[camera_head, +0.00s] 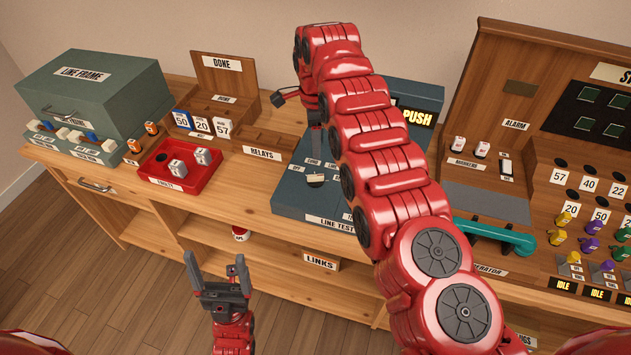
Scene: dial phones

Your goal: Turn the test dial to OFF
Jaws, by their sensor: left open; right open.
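The test dial (316,178) is a small knob with a pale top on the dark LINE TEST box (290,198). Small labels stand around it, with OFF (298,168) at its upper left. My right arm arches over the box and hides its right part. My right gripper (317,145) points down just above the dial, mostly hidden behind the arm; I cannot tell whether it touches the dial. My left gripper (221,285) is open and empty, in front of the bench and well away from the dial.
Left of the box are a red tray (178,187) with white blocks, a green LINE FRAME cabinet (95,85) and a wooden DONE rack (222,75). A teal handset (495,236) and a wooden switchboard (500,75) stand at right. An open shelf (290,285) lies below.

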